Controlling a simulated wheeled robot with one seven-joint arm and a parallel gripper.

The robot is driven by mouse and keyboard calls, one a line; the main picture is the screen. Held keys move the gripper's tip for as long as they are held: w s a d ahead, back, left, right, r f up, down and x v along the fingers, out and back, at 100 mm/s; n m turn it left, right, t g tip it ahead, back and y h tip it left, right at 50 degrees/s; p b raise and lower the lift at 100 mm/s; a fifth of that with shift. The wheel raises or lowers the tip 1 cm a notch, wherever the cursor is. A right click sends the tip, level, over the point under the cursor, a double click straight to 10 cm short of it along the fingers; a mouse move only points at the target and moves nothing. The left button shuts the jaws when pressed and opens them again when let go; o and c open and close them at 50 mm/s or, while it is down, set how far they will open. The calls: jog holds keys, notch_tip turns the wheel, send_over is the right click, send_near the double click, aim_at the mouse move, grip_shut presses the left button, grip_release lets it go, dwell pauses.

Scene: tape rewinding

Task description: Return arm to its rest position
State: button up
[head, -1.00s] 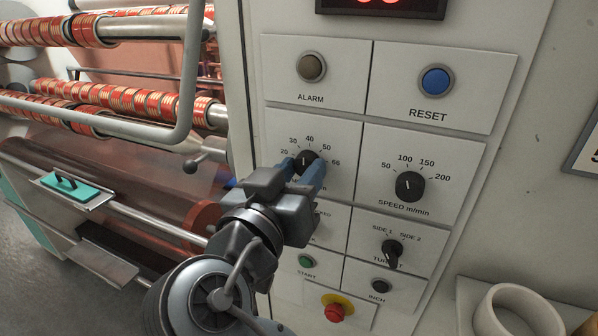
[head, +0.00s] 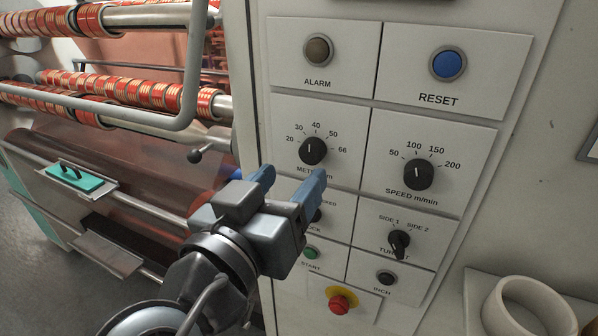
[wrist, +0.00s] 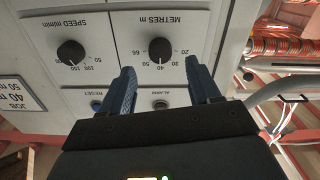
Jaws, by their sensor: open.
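My gripper (head: 289,182) is open and empty, with its two blue fingers apart. It stands in front of the control panel (head: 372,112), just below and left of the black metres knob (head: 312,151) in the head view. The metres knob's white pointer line points roughly upward, between 30 and 40. In the wrist view, which shows the panel upside down, the fingers (wrist: 160,82) stand apart with the metres knob (wrist: 160,50) between and beyond them, clear of both.
The panel also holds a speed knob (head: 418,174), a turret switch (head: 399,240), a blue reset button (head: 447,63), an alarm lamp (head: 317,49) and a red stop button (head: 340,303). Rollers with red tape (head: 140,92) are at left. A white ring (head: 530,308) lies at lower right.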

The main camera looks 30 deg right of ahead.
jog(key=shift+v, duration=1.1)
jog(key=s+d+f+n+t+y, duration=0.1)
jog(key=s+f+n+y, duration=0.1)
jog(key=f+n+y, duration=0.35)
jog(key=s+d+f+n+t+y, duration=0.1)
jog(key=s+f+n+y, duration=0.15)
jog(key=f, duration=0.65)
jog(key=s+d+f+n+t+y, duration=0.1)
jog(key=s+f+n+y, duration=0.2)
jog(key=f, duration=0.5)
jog(key=s+f+n+y, duration=0.15)
jog(key=s+y, duration=0.25)
jog(key=s, duration=0.7)
jog(key=s+d+r+m+t, duration=0.1)
jog(key=s+d+r+m, duration=0.2)
jog(key=s+r, duration=0.3)
jog(key=s, duration=0.4)
jog(key=shift+d+t, duration=0.25)
jog(key=shift+t, duration=0.15)
